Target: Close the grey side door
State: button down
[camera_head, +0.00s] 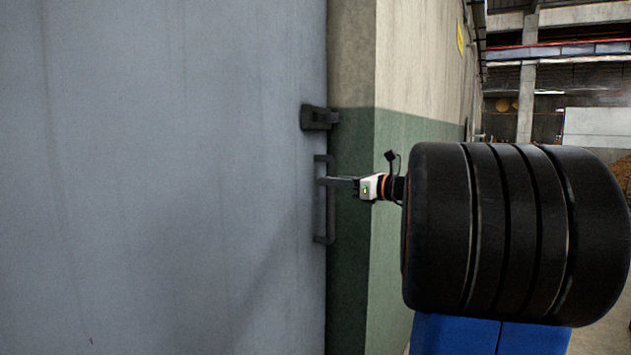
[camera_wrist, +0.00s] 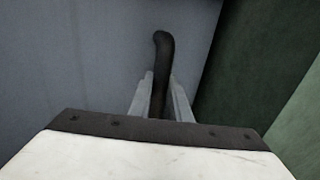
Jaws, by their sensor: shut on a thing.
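The grey side door (camera_head: 170,180) fills the left half of the head view, its right edge beside a wall corner. It also shows behind the handle in the wrist view (camera_wrist: 70,60). A dark upright bar handle (camera_head: 324,225) is fixed near the door's right edge. A dark latch (camera_head: 318,117) sits above the handle at the door's edge. My gripper (camera_head: 325,181) reaches in from the right and is shut on the handle's upper part. In the wrist view, my gripper's two fingers (camera_wrist: 160,98) lie on either side of the dark handle bar (camera_wrist: 163,55).
A wall corner (camera_head: 400,190), green below and beige above, stands right of the door. Behind my arm, an open hall with beams and a pale panel (camera_head: 597,127) shows at the far right. The door's face left of the handle is clear.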

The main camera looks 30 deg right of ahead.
jog(key=s+d+m+t+h, duration=0.1)
jog(key=s+d, duration=0.4)
jog(key=s, duration=0.7)
jog(key=shift+m+h, duration=0.5)
jog(key=shift+h, duration=0.5)
jog(key=shift+s, duration=0.1)
jog(key=c, duration=1.6)
grip_release()
jog(key=shift+s, duration=0.1)
jog(key=shift+c, duration=0.2)
jog(key=shift+s, duration=0.1)
jog(key=v, duration=1.7)
jog(key=shift+s, duration=0.1)
